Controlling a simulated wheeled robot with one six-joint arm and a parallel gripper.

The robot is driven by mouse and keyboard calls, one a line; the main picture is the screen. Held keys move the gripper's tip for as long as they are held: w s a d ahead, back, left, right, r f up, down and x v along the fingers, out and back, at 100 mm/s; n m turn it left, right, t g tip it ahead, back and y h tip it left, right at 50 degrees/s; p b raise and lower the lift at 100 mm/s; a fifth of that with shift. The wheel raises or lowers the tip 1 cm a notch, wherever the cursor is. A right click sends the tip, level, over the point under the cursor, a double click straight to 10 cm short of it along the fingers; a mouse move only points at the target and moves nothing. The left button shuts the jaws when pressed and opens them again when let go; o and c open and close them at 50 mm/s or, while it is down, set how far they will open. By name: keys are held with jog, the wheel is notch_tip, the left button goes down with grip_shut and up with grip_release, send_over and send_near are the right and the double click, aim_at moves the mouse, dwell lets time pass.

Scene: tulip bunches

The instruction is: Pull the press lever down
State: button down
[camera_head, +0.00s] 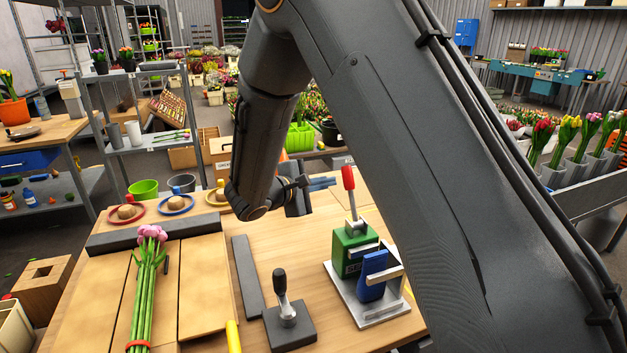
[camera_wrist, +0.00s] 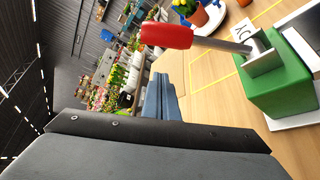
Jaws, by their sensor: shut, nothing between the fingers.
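The press has a green body (camera_head: 352,240) on a pale metal base (camera_head: 350,298), with a blue block (camera_head: 372,272) at its front. Its lever stands nearly upright on top, a metal rod ending in a red handle (camera_head: 348,177). My gripper (camera_head: 330,183) is just left of the red handle, at about its height, with its blue-grey fingers pointing toward it. The fingers are shut and hold nothing. In the wrist view the red handle (camera_wrist: 166,36) shows beyond my gripper (camera_wrist: 160,92), apart from it in the picture. I cannot tell the exact gap or any contact.
A black-knobbed lever on a dark base (camera_head: 290,325) stands left of the press. A dark bar (camera_head: 247,275) lies beside it. Pink tulips (camera_head: 147,270) lie on the wooden boards at left. Several coloured rings with round pieces sit at the table's back edge.

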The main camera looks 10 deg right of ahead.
jog(key=s+r+p, duration=0.1)
jog(key=s+d+r, duration=0.1)
jog(key=s, duration=0.1)
jog(key=shift+s+p, duration=0.15)
jog(key=shift+p, duration=0.2)
